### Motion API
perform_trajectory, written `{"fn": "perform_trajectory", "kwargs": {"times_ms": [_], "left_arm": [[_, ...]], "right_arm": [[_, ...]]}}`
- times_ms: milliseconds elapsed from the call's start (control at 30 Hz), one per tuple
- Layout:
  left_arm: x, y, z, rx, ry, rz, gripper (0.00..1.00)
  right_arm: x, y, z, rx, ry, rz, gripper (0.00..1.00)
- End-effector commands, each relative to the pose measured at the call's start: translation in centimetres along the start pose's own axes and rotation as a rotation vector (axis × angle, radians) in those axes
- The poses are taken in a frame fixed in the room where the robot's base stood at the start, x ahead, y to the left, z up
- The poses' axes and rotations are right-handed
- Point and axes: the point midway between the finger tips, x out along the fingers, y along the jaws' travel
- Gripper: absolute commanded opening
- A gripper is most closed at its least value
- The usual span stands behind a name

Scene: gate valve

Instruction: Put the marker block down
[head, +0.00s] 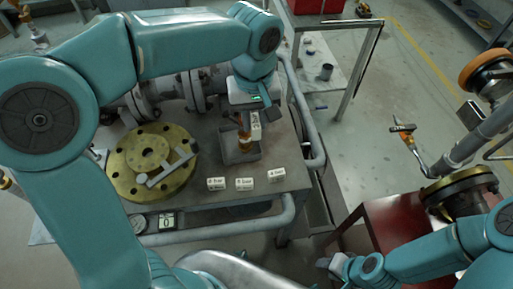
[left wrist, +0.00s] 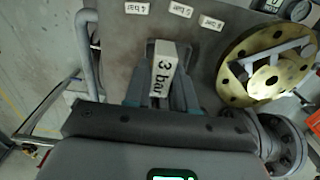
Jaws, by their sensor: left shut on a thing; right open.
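The marker block (head: 255,125) is white with dark lettering. In the left wrist view the marker block (left wrist: 163,75) reads "3 bar". My left gripper (head: 247,131) is shut on it and holds it above a small grey tray (head: 254,155) on the bench. The left wrist view shows the block between the fingers of my left gripper (left wrist: 163,55). An amber-coloured piece (head: 244,139) shows beside the block, over the tray; I cannot tell whether it touches either. My right gripper (head: 327,262) is open and empty, low in the head view, away from the bench.
Three similar white blocks (head: 245,184) lie along the bench's (head: 205,150) front edge. A brass flange (head: 125,175) with a grey tool on it lies at the left. A small display reading 0 (head: 166,221) is at the front. A red stand (head: 385,225) is at the right.

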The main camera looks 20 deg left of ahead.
Motion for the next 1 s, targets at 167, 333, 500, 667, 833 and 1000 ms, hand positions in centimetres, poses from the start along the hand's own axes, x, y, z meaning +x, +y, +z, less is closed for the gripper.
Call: {"fn": "perform_trajectory", "kwargs": {"times_ms": [167,333,500,667,833,1000], "left_arm": [[1.8,-0.4,0.6,-0.014,-0.004,-0.004,0.0],[6.8,-0.7,1.0,-0.015,-0.006,-0.006,0.0],[11.7,-0.7,1.1,-0.013,-0.006,-0.005,0.0],[14.7,-0.6,1.0,-0.013,-0.004,-0.003,0.0],[16.2,-0.4,0.8,-0.013,-0.002,-0.002,0.0],[19.0,-0.3,0.7,-0.014,-0.003,-0.002,0.0]], "right_arm": [[0.3,0.1,0.0,0.001,0.0,0.0,0.43],[0.8,0.3,0.0,0.001,0.0,0.0,0.43],[1.1,0.4,0.0,0.0,0.0,0.0,0.43],[1.3,0.5,0.0,0.001,0.0,0.0,0.43],[1.4,0.5,0.0,0.0,0.0,0.0,0.43],[1.6,0.6,0.0,0.0,0.0,0.0,0.43]]}}
